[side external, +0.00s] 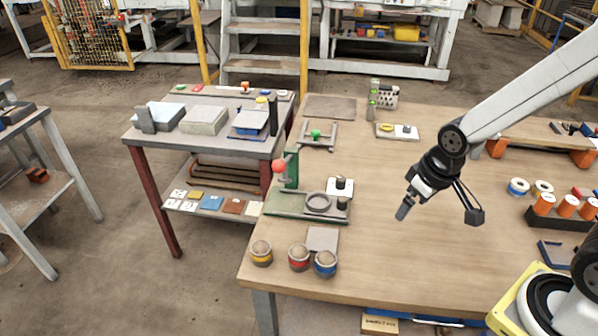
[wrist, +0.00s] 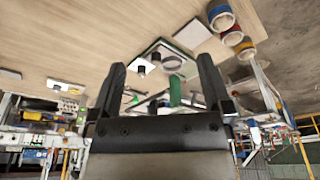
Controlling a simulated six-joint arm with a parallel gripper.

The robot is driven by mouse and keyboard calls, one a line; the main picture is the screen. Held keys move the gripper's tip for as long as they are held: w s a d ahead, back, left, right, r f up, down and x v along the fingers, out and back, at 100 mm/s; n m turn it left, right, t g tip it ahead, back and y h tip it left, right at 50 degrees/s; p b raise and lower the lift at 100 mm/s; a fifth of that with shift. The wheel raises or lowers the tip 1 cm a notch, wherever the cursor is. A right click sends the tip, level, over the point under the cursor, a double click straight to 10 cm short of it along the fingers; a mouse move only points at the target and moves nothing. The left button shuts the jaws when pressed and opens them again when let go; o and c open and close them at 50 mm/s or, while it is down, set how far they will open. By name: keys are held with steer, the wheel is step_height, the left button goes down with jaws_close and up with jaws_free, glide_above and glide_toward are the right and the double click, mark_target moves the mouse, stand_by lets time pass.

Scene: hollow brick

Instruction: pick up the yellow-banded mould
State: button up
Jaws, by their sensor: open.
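The yellow-banded mould (side external: 261,253) is a round cup with a yellow band and a tan top. It stands upright at the table's front left corner, left of the red-banded mould (side external: 299,257) and the blue-banded mould (side external: 325,263). In the wrist view, the yellow-banded mould (wrist: 245,50) is at the upper right, at the end of the row near the table edge. My gripper (side external: 404,209) is above the table, well to the right of the moulds and apart from them. In the wrist view, my gripper (wrist: 160,68) has its fingers spread with nothing held.
A grey square plate (side external: 323,239) lies just behind the moulds. Behind it is a green fixture (side external: 290,205) with a ring and an upright post with a red ball. Orange-and-white rolls (side external: 566,206) stand in a black holder at the right. The table's middle is clear.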

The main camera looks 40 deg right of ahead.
steer(key=w+a+n, duration=0.3)
steer(key=w+n, duration=0.1)
steer(key=w, duration=0.3)
steer(key=n+g, duration=0.3)
steer(key=n, duration=1.1)
glide_above(260, 247)
steer(key=f, duration=0.8)
steer(key=d+f, duration=0.1)
steer(key=f, duration=0.3)
steer(key=shift+s, duration=0.15)
steer(key=shift+a+f, duration=0.4)
steer(key=shift+a, duration=0.15)
steer(key=shift+f, duration=3.85)
steer(key=shift+d, duration=0.1)
steer(key=shift+c, duration=0.2)
jaws_close()
